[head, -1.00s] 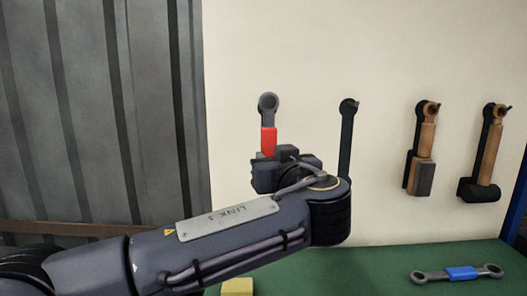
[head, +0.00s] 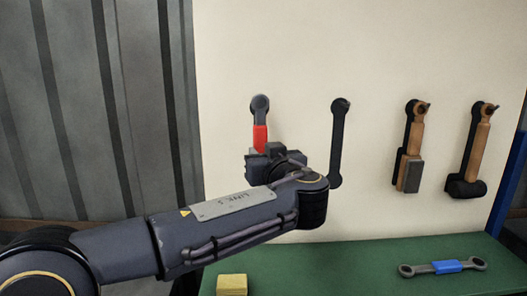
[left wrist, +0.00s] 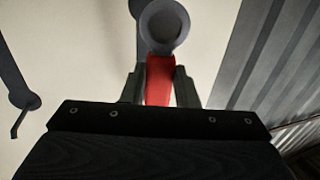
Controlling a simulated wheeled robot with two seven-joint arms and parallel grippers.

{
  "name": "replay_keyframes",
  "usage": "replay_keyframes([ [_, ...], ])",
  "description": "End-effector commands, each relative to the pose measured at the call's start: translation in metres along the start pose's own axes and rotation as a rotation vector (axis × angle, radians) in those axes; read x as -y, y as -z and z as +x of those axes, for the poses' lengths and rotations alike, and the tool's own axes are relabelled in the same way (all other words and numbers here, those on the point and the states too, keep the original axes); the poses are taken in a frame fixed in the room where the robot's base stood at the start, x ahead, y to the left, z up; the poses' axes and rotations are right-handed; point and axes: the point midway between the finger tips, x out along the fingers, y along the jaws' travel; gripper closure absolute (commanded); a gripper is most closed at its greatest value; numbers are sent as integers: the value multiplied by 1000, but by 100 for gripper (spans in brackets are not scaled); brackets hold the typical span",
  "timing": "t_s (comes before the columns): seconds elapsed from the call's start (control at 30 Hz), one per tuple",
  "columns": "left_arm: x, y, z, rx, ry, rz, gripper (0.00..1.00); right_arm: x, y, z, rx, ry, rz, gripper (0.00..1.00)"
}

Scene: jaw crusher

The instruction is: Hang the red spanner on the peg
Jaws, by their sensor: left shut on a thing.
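The red spanner (head: 260,134) is upright in my left gripper (head: 272,155), in front of the pale wall. The gripper is shut on its red middle. Its upper grey ring overlaps a dark spanner-shaped outline on the wall; the gap to the wall, and any peg behind the ring, cannot be told. In the left wrist view the red grip (left wrist: 158,80) is between the fingers, with one grey ring end beyond it. To the right, an empty dark outline (head: 337,145) has a peg (head: 346,101) at its top. My right gripper is not in view.
A blue-gripped spanner (head: 447,267) and a yellow block (head: 232,285) lie on the green bench (head: 340,265). Corrugated metal (head: 90,110) stands at left. The wall between the outlines is clear.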

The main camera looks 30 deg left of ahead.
Motion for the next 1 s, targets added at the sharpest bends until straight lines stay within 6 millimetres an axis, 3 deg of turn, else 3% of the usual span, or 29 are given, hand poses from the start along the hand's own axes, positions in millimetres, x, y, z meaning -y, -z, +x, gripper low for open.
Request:
replay_keyframes([
  [0.6, -9, 0, 36, 0, 1, 1, 100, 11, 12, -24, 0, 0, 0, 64],
  [1.0, -12, -14, 47, -1, 0, -2, 100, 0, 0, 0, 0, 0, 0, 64],
])
